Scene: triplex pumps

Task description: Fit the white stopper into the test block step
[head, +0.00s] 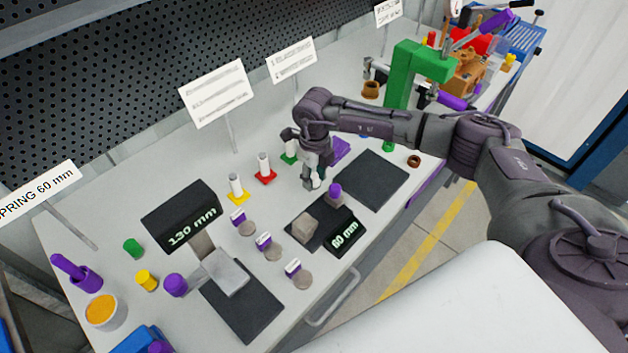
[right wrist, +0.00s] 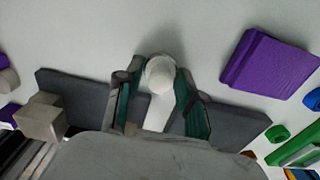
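My right gripper (head: 315,184) is low over the bench, by the gap between two dark mats. In the right wrist view its green-padded fingers (right wrist: 160,92) close on both sides of a white round-topped piece, the white stopper (right wrist: 160,74). In the head view the gripper mostly hides the stopper. My left gripper is out of view.
A purple-topped piece (head: 335,191) stands close beside the gripper. White posts on yellow (head: 237,188) and red (head: 264,168) bases stand to the left. The dark mat (head: 369,180) on the right is bare. A green press frame (head: 402,82) rises behind my right arm.

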